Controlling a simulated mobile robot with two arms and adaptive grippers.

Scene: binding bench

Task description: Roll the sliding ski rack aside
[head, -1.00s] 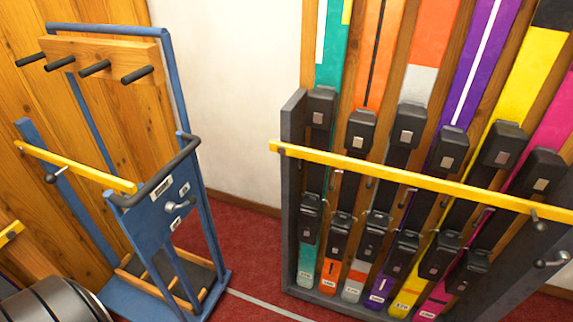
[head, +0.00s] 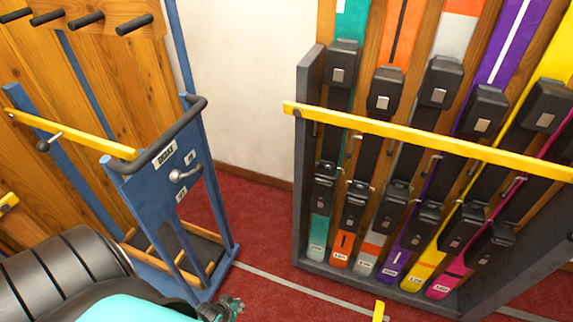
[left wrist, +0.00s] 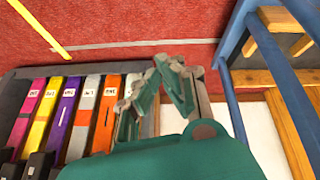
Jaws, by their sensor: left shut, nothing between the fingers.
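A blue upright rack (head: 150,205) with a black bar handle (head: 168,142), wooden top board with dark pegs and a small lever stands at the left. A dark grey rack (head: 308,160) holding several coloured skis stands to its right against the wall; I cannot tell which is the sliding one. My left gripper (head: 226,308) is low in front, near the blue rack's right foot, below its handle. In the left wrist view its teal fingers (left wrist: 160,75) are shut and empty, between the ski ends and the blue frame (left wrist: 230,95). My right gripper is not in view.
A yellow bar (head: 430,140) crosses the front of the skis. Another yellow bar (head: 75,134) is at the blue rack's left side. Red carpet (head: 270,235) with a pale line lies between the racks. A small yellow piece (head: 380,312) shows at the bottom edge.

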